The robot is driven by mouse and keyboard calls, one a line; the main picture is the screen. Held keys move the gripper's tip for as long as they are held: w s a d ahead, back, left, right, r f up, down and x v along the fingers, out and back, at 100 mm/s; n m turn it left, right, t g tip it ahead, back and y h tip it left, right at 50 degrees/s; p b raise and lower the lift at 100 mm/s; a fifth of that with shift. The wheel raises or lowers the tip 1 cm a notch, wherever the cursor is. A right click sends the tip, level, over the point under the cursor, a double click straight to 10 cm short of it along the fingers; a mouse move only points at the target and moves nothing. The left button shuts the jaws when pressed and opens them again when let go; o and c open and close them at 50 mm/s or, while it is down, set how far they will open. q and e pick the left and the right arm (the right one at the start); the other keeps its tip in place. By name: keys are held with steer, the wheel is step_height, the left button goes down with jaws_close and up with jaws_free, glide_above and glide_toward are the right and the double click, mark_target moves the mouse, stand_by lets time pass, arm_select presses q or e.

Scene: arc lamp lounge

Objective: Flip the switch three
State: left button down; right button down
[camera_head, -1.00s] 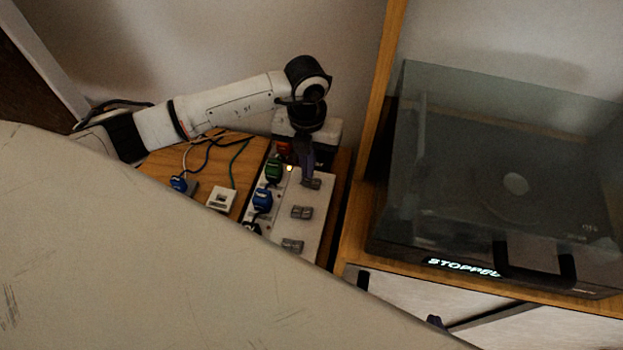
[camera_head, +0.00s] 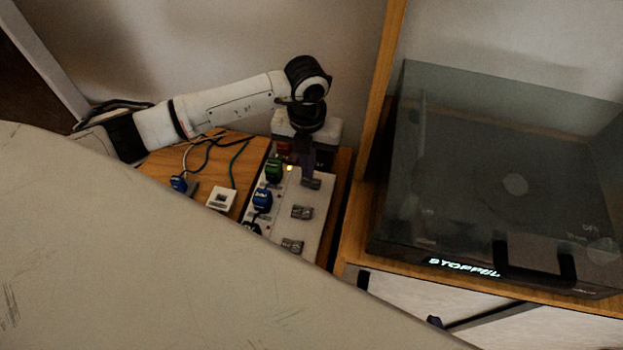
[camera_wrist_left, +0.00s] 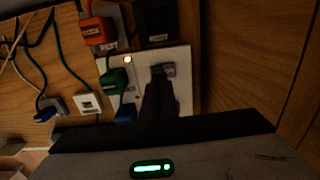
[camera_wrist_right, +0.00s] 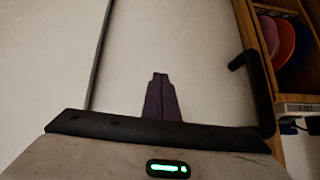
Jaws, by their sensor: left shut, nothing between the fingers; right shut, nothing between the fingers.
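A pale power strip (camera_head: 318,236) lies on a wooden surface. Several grey switches run along its right side: a far one (camera_head: 312,184), a middle one (camera_head: 302,212) and a near one (camera_head: 292,245). My left gripper (camera_head: 308,174) is shut and empty, pointing down at the far switch. In the left wrist view its fingertips (camera_wrist_left: 160,76) overlap the lower part of that switch (camera_wrist_left: 166,69); I cannot tell whether they touch. A small orange light (camera_head: 289,168) glows beside the green plug. My right gripper (camera_wrist_right: 160,78) is shut and empty before a pale panel.
Green (camera_head: 274,170), blue (camera_head: 262,199) and red (camera_wrist_left: 97,31) plugs sit close left of the switches. Loose cables and a white adapter (camera_head: 221,198) lie further left. A wooden upright and a turntable (camera_head: 500,190) under a dark cover stand right. A pale surface hides the lower left.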

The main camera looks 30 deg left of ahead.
mark_target(308, 181)
arm_select(q)
steer(key=shift+f+b, duration=1.05)
steer(key=shift+f, duration=0.3)
stand_by(0.7)
step_height(308, 181, up, 7)
steer(key=p, duration=0.5)
steer(key=shift+p, duration=0.35)
steer(key=shift+s, duration=0.1)
stand_by(0.4)
